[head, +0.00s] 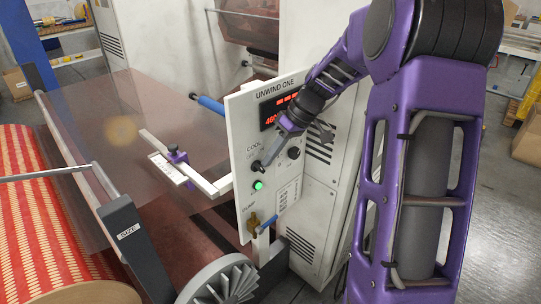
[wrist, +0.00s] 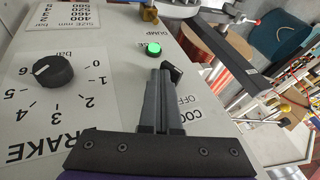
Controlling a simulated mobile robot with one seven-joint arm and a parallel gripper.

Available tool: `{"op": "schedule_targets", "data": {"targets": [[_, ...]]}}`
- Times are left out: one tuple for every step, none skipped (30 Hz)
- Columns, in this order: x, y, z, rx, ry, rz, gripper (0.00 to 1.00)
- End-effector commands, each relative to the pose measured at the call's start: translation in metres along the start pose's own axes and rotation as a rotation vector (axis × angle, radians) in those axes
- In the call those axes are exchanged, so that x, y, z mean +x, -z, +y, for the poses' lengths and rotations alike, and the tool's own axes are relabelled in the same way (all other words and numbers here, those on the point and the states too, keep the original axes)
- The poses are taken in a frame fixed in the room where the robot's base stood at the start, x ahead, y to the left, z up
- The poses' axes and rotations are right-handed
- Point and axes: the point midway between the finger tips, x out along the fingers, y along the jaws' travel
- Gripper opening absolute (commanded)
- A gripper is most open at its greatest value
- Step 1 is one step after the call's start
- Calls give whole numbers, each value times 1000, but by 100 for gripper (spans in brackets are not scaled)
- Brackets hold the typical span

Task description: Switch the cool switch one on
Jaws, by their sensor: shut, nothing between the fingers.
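The white "UNWIND ONE" panel (head: 240,125) stands mid-picture in the head view. Its cool switch, a small black lever (head: 256,166), sits below the "COOL OFF ON" label. In the wrist view the black switch (wrist: 173,70) shows right at my fingertips, partly hidden by them. My gripper (head: 266,160) is shut, with nothing between its fingers, and reaches down-left to the switch. In the wrist view the closed fingers (wrist: 163,70) lie over part of the label. They look close to or touching the switch; I cannot tell which. The switch's position is unclear.
A lit green button (head: 257,184) sits below the switch. The black brake knob (head: 294,152) is to the right, also seen in the wrist view (wrist: 52,72). A brass dump valve (head: 253,222) is lower. A white bracket arm (head: 185,165) juts left from the panel.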

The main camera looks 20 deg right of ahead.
Motion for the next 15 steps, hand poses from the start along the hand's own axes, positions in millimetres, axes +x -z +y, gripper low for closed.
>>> {"op": "schedule_targets", "data": {"targets": [[2, -1, -1, 2, 10, -3, 0], [3, -1, -1, 3, 15, -2, 0], [3, -1, -1, 5, 21, -2, 0], [4, -2, -1, 7, 27, -2, 0], [4, -2, -1, 10, 34, -2, 0], [4, -2, -1, 13, 45, 0, 0], [5, -2, -1, 16, 55, 1, 0], [5, -2, -1, 20, 65, 3, 0], [6, -3, -1, 26, 82, 4, 0], [7, -3, -1, 31, 97, 5, 0], [7, -3, -1, 36, 113, 6, 0], [8, -3, -1, 44, 137, 9, 0], [8, -3, -1, 46, 148, 10, 0], [9, -3, -2, 43, 144, 9, 0], [9, -3, -2, 42, 143, 9, 0]]}}
